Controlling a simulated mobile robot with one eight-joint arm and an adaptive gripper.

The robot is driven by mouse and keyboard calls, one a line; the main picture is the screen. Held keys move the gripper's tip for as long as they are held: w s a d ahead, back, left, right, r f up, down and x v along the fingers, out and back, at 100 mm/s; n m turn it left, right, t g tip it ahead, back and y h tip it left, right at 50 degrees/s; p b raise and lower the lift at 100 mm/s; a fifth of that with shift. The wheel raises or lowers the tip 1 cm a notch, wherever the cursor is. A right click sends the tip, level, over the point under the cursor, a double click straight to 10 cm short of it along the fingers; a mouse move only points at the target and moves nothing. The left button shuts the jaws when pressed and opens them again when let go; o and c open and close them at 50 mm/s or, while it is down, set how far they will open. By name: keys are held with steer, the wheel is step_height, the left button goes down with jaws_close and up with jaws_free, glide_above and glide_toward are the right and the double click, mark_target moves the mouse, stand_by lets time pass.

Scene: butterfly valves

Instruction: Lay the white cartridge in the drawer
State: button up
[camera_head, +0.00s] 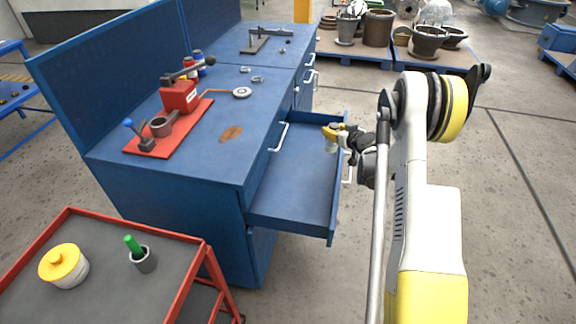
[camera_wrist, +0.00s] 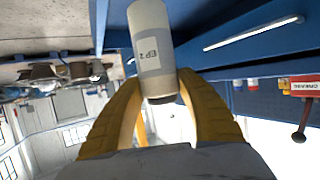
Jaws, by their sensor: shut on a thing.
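The white cartridge shows in the wrist view (camera_wrist: 152,45) as a pale cylinder with a label reading "EP 2" and a dark end. My gripper (camera_wrist: 160,88) is shut on it, with one yellow finger on each side. In the head view my gripper (camera_head: 331,132) is at the far end of the open drawer (camera_head: 290,195), and the cartridge (camera_head: 331,147) hangs below the fingers, small and partly hidden. I cannot tell whether the cartridge touches the drawer floor. The drawer is pulled out of the blue workbench, and the visible part of its floor is bare.
The workbench top (camera_head: 215,150) holds a red tool (camera_head: 180,97) on a red plate and small rings. A red-framed cart (camera_head: 110,225) stands in front with a yellow-lidded jar (camera_head: 64,265) and a cup (camera_head: 143,259) holding something green. Open floor lies right of the drawer.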

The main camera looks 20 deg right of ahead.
steer(key=w+a+f+b, duration=0.5)
steer(key=w+f, duration=0.4)
steer(key=f, duration=0.2)
steer(key=shift+w+a+f+b, duration=0.2)
steer(key=shift+w+a+b, duration=0.2)
steer(key=shift+b, duration=0.45)
steer(key=shift+f, duration=0.1)
steer(key=o, duration=1.3)
